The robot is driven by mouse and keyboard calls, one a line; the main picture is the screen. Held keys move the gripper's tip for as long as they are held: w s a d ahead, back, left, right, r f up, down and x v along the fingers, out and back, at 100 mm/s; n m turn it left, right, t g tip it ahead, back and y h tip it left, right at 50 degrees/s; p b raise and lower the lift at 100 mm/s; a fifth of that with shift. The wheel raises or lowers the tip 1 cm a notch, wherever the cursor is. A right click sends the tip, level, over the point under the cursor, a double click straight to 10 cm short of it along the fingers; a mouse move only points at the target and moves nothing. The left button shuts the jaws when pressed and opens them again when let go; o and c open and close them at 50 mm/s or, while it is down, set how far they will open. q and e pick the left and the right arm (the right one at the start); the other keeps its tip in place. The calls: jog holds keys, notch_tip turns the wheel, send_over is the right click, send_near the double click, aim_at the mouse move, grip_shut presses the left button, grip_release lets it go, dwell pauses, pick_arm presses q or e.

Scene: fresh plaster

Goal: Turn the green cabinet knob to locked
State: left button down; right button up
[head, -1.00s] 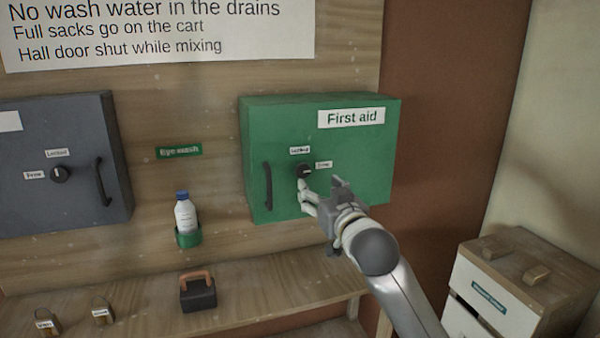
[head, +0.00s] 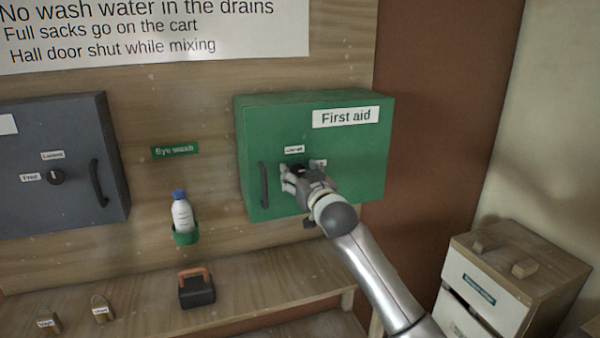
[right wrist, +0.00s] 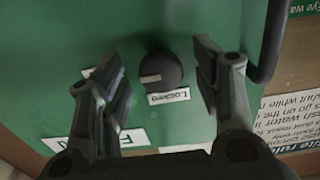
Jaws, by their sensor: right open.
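The green cabinet (head: 340,150) hangs on the wall, marked "First aid". Its round black knob (right wrist: 160,72) sits between the two fingers of my right gripper (right wrist: 166,78) in the right wrist view. The fingers are open, with a gap on each side of the knob. The light mark on the knob points left there, toward a label half hidden by a finger. The "Locked" label (right wrist: 169,97) is just below the knob in that view and above it in the head view (head: 294,149). My left gripper is not in view.
The green cabinet's black handle (head: 264,184) is left of the knob, close to a finger. A grey cabinet (head: 75,125) with its own knob (head: 56,177) hangs farther left. A bottle (head: 182,214) in a green holder and a shelf (head: 250,275) with padlocks are below.

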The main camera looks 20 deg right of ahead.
grip_shut()
dwell(0.5)
